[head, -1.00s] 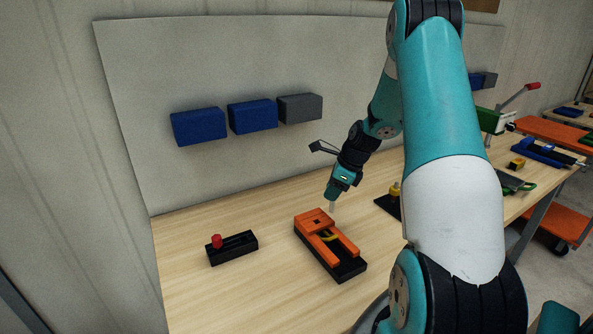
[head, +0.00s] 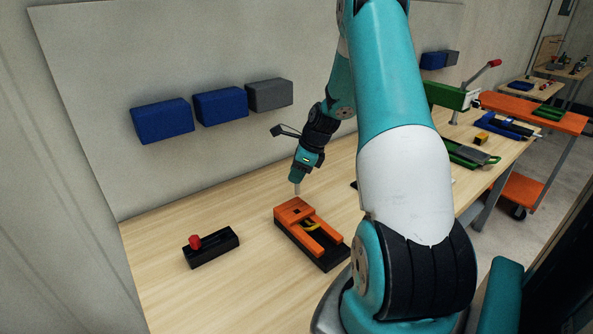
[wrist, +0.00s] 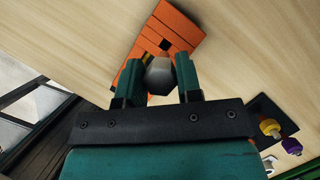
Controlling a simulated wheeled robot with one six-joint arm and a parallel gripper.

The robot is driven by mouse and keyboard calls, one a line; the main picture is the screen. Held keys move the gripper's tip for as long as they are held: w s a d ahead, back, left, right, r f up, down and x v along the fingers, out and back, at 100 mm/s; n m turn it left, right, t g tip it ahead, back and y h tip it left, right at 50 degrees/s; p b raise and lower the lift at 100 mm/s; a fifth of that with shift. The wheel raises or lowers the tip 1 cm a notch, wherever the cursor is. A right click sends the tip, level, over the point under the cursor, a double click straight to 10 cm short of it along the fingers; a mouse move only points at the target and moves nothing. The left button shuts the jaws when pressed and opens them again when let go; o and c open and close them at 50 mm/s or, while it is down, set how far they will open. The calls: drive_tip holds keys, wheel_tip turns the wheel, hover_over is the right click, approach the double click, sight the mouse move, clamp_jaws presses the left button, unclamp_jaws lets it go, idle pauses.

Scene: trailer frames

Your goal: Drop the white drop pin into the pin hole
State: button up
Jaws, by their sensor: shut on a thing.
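My gripper (head: 297,181) is shut on the white drop pin (head: 297,189), which hangs point down from the fingertips. In the wrist view my gripper (wrist: 158,78) holds the pin (wrist: 160,77) between its two teal fingers. The pin is just above or behind the orange block's back end; I cannot tell its exact height. The orange U-shaped block (head: 292,205) lies on a black base on the bench. A small dark square, the pin hole (head: 296,211), shows in its top. In the wrist view the hole (wrist: 165,44) lies just beyond the pin.
A black holder with a red knob (head: 211,247) stands to the left. Blue bins (head: 162,121) and a grey bin (head: 269,95) hang on the back panel. The wrist view shows a black plate with yellow and purple knobs (wrist: 281,136). Bare bench (head: 165,235) surrounds the block.

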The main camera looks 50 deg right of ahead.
sight(297, 194)
drive_tip(key=shift+f+b, duration=1.3)
drive_tip(key=shift+f, duration=1.4)
drive_tip(key=shift+p, duration=0.7)
drive_tip(key=shift+f+b, duration=1.8)
drive_tip(key=shift+f, duration=1.3)
drive_tip(key=o, duration=1)
drive_tip(key=b+v, duration=0.3)
drive_tip(key=v, duration=1.4)
drive_tip(key=shift+r, duration=0.25)
